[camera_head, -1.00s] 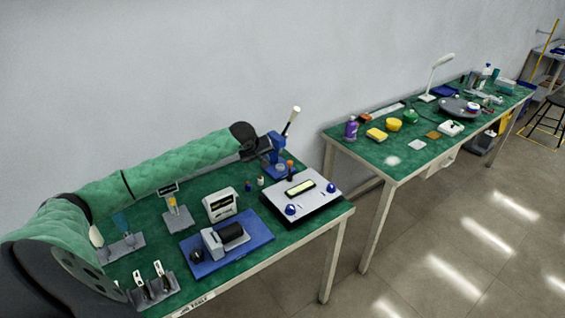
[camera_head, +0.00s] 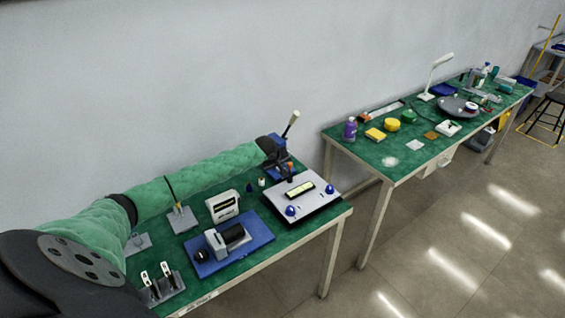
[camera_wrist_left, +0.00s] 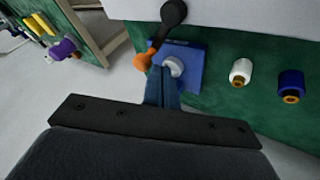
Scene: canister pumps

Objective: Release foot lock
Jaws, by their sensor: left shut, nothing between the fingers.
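In the left wrist view, the pump's blue base (camera_wrist_left: 192,62) lies beyond the shut, empty fingers (camera_wrist_left: 161,76). A black lever (camera_wrist_left: 166,25) with an orange end (camera_wrist_left: 142,61) is close to the fingertips; I cannot tell whether they touch. I cannot tell which part is the foot lock. My right gripper is not in view.
A silver panel box (camera_head: 300,194) with blue knobs sits close to the gripper. A white bottle (camera_wrist_left: 240,72) and a dark blue one (camera_wrist_left: 291,85) stand beside the pump. A blue tray (camera_head: 255,240) is nearer. A second bench (camera_head: 395,178) stands right, across a gap.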

